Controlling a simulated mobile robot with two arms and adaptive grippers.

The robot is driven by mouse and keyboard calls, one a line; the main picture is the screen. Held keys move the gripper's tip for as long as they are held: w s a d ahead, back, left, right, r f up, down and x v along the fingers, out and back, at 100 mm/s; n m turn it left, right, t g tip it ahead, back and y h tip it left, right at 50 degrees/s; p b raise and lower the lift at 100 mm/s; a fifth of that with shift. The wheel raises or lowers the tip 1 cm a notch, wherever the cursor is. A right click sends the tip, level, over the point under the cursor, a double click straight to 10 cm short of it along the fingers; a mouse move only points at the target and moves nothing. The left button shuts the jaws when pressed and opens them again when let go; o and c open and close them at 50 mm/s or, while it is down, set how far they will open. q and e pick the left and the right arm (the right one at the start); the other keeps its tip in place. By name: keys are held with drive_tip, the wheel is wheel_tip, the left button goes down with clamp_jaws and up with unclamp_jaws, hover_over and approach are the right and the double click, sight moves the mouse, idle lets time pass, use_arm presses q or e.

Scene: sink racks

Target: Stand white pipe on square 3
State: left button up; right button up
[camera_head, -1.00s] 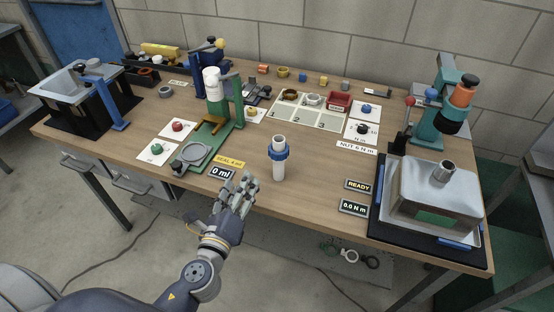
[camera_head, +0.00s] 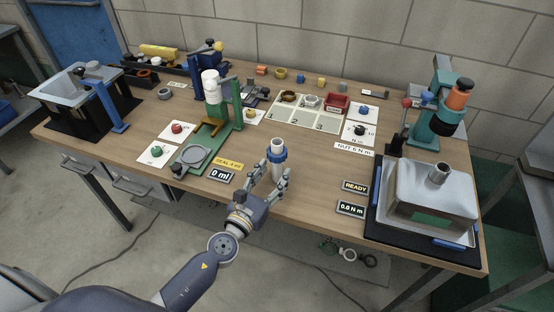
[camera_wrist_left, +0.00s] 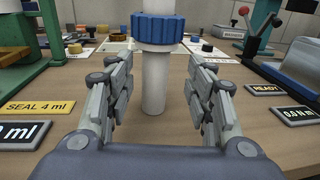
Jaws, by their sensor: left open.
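The white pipe (camera_head: 276,174) stands upright on the wooden table near its front edge, with a blue nut-like collar (camera_head: 277,155) around its upper part. In the left wrist view the white pipe (camera_wrist_left: 153,85) rises beyond and between the open fingers, and its top is cut off. My left gripper (camera_head: 270,183) is open, low over the table at the near side of the pipe, with a finger on each side. Square 3 (camera_head: 325,125) is the right one of the pale numbered squares at the back middle, and its marked front part looks bare. My right gripper is not in view.
A green press stand (camera_head: 238,105) is left of the pipe. The READY sign (camera_head: 355,187) and a metal box on a black mat (camera_head: 374,222) are to the right. A red tray (camera_head: 338,103) sits behind square 3. The table between pipe and squares is clear.

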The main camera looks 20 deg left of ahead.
sight(274, 168)
use_arm(q)
drive_tip(key=w, duration=0.4)
drive_tip(key=shift+w+d, duration=0.1)
drive_tip(key=shift+w, duration=0.1)
drive_tip(key=shift+s, duration=0.1)
drive_tip(key=shift+c, duration=0.3)
clamp_jaws()
